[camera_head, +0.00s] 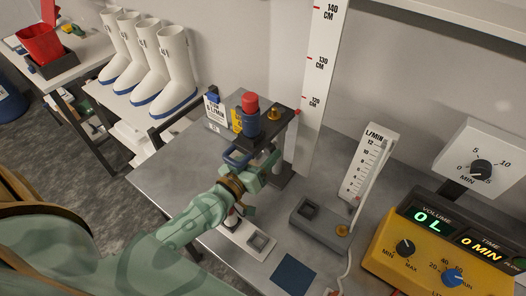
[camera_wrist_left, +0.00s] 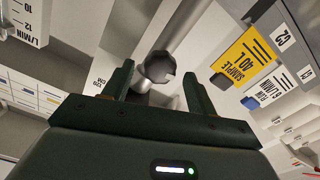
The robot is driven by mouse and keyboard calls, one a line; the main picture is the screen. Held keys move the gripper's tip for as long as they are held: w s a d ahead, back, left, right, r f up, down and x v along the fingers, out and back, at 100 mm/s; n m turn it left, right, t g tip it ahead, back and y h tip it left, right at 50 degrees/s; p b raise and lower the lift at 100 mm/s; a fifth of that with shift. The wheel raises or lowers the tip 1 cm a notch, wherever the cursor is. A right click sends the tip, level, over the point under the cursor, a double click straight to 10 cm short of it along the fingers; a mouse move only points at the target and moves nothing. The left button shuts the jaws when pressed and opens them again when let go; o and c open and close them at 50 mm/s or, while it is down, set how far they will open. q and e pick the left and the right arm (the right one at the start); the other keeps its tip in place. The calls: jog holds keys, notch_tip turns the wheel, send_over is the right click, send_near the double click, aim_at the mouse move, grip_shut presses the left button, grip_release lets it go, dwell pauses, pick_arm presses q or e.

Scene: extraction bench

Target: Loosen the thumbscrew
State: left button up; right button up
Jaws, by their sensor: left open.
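A dark grey round knob, which looks like the thumbscrew (camera_wrist_left: 160,66), shows in the left wrist view at the end of a light grey rod or post. It lies between and just beyond the two fingertips of my left gripper (camera_wrist_left: 157,85), with gaps on both sides. In the head view my left gripper (camera_head: 264,168) is open beside the measuring stand, just below its dark arm (camera_head: 268,130). That arm carries a blue cylinder with a red top (camera_head: 250,112) and a brass knob (camera_head: 273,113). The thumbscrew is hidden in the head view. My right gripper is not in view.
A tall centimetre scale (camera_head: 318,80) rises behind the stand. A flowmeter on a grey base (camera_head: 318,226) and a yellow meter box (camera_head: 440,250) stand to the right. A dark blue square (camera_head: 293,275) lies in front. White boots (camera_head: 170,68) stand at the back left.

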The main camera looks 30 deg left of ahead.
pick_arm(q)
jog(key=shift+w+d, duration=0.1)
jog(key=shift+w, duration=0.3)
jog(key=shift+s, duration=0.1)
jog(key=c, duration=1)
